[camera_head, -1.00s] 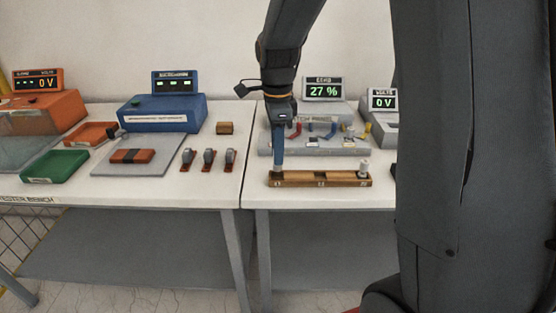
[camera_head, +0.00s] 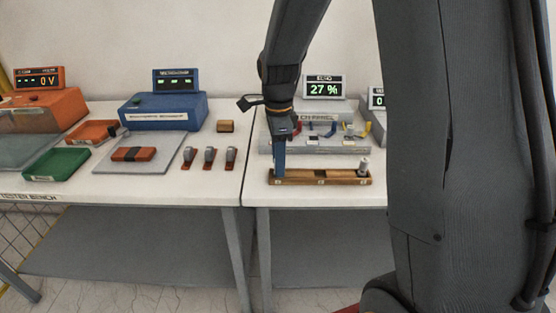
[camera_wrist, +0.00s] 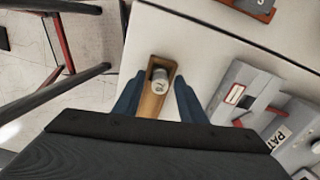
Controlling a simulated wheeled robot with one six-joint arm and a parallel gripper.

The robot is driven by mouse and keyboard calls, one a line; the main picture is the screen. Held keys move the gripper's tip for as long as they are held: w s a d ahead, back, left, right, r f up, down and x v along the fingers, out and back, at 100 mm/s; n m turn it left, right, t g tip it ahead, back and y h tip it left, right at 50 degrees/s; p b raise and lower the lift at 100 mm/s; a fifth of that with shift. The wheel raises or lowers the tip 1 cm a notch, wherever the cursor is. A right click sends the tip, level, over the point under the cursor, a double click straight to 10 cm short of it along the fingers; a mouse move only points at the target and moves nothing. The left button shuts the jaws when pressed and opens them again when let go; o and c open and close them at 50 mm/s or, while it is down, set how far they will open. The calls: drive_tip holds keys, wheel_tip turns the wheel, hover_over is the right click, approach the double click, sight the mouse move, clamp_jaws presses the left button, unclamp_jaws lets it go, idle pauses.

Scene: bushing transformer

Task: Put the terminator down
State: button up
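The terminator, a small grey cylinder with a pale marked top (camera_wrist: 159,84), stands in the end of a wooden rack (camera_wrist: 151,105) in the wrist view. My gripper (camera_wrist: 157,82) has its two blue fingers spread on either side of the cylinder, with a visible gap on both sides. In the head view, my gripper (camera_head: 279,176) points straight down at the left end of the wooden rack (camera_head: 335,181), and its fingers hide the cylinder there. Another grey cylinder (camera_head: 364,166) stands upright at the rack's right end.
A grey panel with coloured leads (camera_head: 315,145) and a display reading 27 % (camera_head: 323,87) stand behind the rack. Three red-based levers (camera_head: 209,157) are to the left, across the gap between tables. The table's front edge is close to the rack.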

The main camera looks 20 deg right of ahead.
drive_tip(key=shift+r, duration=0.1)
wheel_tip(320, 180, up, 12)
drive_tip(key=b, duration=0.2)
drive_tip(key=s+f+n, duration=1.4)
drive_tip(key=s+n, duration=0.3)
drive_tip(key=n, duration=0.2)
drive_tip(key=shift+s+f+n+t, duration=0.15)
drive_tip(key=shift+f+n+t, duration=0.2)
drive_tip(key=shift+n+t, duration=0.05)
drive_tip(key=shift+a, duration=0.1)
